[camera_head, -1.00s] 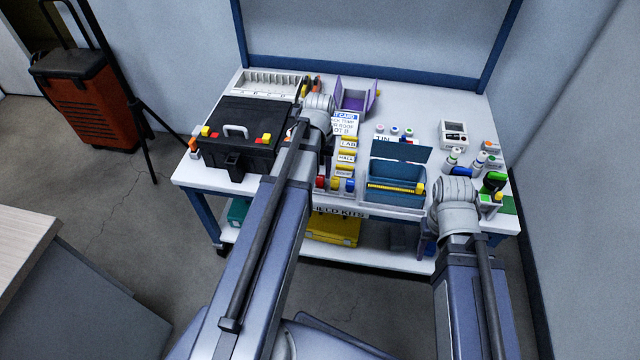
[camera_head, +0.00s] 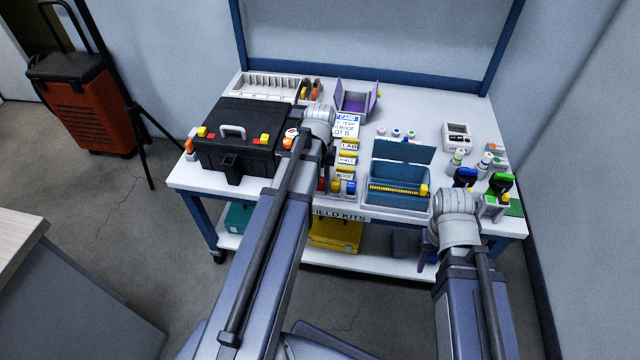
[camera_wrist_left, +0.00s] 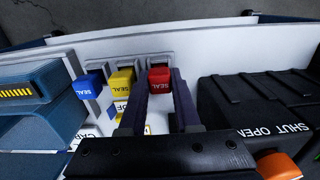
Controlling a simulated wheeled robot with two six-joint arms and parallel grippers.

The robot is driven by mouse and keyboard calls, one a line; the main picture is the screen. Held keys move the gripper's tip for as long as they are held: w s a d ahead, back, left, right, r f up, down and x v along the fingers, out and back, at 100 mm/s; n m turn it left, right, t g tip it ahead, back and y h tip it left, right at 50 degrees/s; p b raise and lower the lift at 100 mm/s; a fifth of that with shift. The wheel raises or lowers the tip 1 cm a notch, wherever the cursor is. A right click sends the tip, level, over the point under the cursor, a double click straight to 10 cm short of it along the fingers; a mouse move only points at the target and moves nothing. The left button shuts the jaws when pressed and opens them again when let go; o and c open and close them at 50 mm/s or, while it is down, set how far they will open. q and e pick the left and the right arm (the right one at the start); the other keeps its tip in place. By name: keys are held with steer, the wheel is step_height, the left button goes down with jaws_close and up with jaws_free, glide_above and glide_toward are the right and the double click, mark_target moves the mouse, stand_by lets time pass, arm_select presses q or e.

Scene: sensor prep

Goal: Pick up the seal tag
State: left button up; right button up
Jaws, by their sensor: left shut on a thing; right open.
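The red seal tag (camera_wrist_left: 159,80) is in the left wrist view, marked SEAL, at its white holder on the table's front edge. My left gripper (camera_wrist_left: 159,90) is shut on it, one dark finger on each side. A yellow seal tag (camera_wrist_left: 121,84) and a blue seal tag (camera_wrist_left: 88,85) are beside it in the left wrist view. In the head view the yellow (camera_head: 337,186) and blue (camera_head: 350,187) tags show right of my left arm, which mostly hides the red one. My right gripper (camera_head: 424,256) is open, partly hidden by its wrist near the table's front edge.
A black case (camera_head: 235,135) stands left of the tags. A teal bin (camera_head: 395,190) is on the right. Label cards (camera_head: 347,126), a purple holder (camera_head: 355,100) and bottles (camera_head: 457,157) are further back. A lower shelf holds a yellow case (camera_head: 335,234).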

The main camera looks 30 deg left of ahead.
arm_select(q)
jaws_close()
steer(key=shift+r, duration=0.1)
